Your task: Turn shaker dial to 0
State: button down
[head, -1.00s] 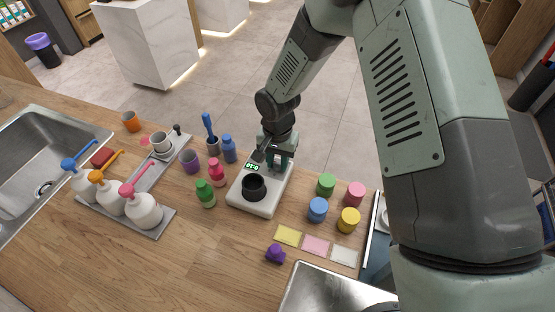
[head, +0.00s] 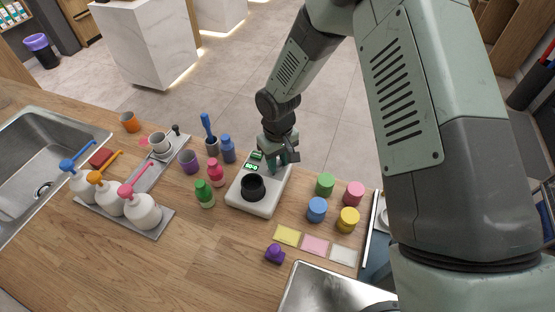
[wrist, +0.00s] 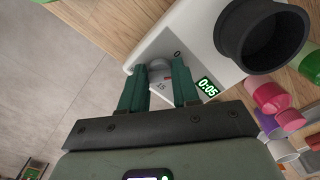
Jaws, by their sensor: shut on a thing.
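The shaker (head: 262,205) is a white box with a black round cup holder (head: 252,186) on top, standing on the wooden counter. It also shows in the wrist view (wrist: 205,38). Its green display (wrist: 207,87) appears to read 0:05 there. The grey dial (wrist: 158,66) sits beside the display, with a red mark and the printed labels 0 and 15 around it. My gripper (wrist: 160,72) has its green fingers on both sides of the dial and is shut on it. In the head view my gripper (head: 279,164) is at the shaker's back end, where it hides the dial.
Blue (head: 317,209), green, pink and yellow jars stand right of the shaker. A green bottle (head: 204,194), a pink bottle (head: 216,172) and a blue bottle stand close on its left. Pump bottles and a sink are farther left.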

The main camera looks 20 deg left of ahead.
aim_at(278, 163)
jog(key=n, duration=0.7)
jog(key=shift+w, duration=0.1)
dwell(0.6)
jog(key=c, duration=0.8)
grip_release()
jog(key=shift+r, duration=0.1)
notch_tip(278, 163, up, 11)
jog(key=shift+f, duration=0.15)
notch_tip(278, 163, down, 11)
